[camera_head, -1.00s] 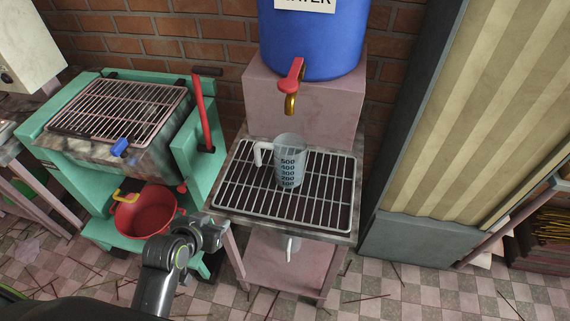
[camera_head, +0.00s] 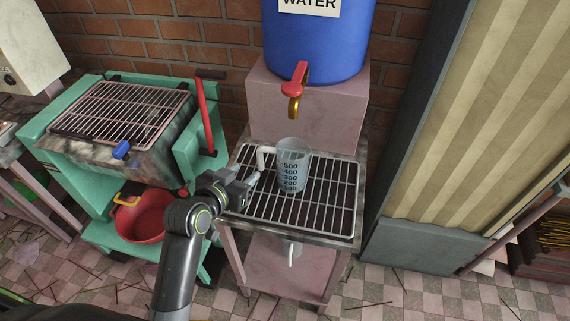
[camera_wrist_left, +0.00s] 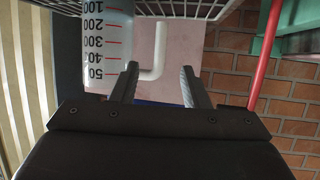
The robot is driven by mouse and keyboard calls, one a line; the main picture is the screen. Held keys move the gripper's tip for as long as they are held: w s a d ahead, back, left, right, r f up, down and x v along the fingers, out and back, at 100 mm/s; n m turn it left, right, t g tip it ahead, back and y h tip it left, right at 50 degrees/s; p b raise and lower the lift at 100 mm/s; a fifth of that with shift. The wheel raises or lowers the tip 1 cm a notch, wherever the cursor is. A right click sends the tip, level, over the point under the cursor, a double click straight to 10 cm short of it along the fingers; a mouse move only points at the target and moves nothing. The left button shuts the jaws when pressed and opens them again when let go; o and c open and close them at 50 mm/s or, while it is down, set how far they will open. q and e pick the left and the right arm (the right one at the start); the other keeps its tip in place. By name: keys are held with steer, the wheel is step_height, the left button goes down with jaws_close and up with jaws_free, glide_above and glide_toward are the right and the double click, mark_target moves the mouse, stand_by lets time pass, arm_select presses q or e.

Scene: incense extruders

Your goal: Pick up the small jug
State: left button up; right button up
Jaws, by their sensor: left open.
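A clear measuring jug (camera_head: 292,168) with dark volume marks stands upright on the wire rack (camera_head: 330,215) below the water tap. Its white handle (camera_head: 264,152) points left. My left gripper (camera_head: 254,177) is open just left of the jug, close to the handle. The left wrist view shows the scene upside down, with the jug (camera_wrist_left: 108,45) at the left. There the white handle (camera_wrist_left: 154,72) shows between the two open fingertips (camera_wrist_left: 158,78); contact cannot be made out. My right gripper is not in view.
A blue water barrel (camera_head: 318,40) with a red-handled tap (camera_head: 295,85) stands behind the rack. At left is a green frame with a grill (camera_head: 122,110), an upright red lever (camera_head: 208,118) and a red bowl (camera_head: 148,215). Part of a pale handle (camera_head: 291,257) shows below the rack.

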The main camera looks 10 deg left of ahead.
mark_target(259, 163)
arm_select(q)
steer(key=x, duration=0.5)
steer(key=shift+f+p+x, duration=0.15)
steer(key=shift+p+x, duration=0.1)
steer(key=shift+x, duration=1.05)
steer(key=shift+f+p+x, duration=0.15)
steer(key=shift+p+x, duration=0.1)
steer(key=shift+x, duration=1)
steer(key=shift+s, duration=0.1)
jaws_close()
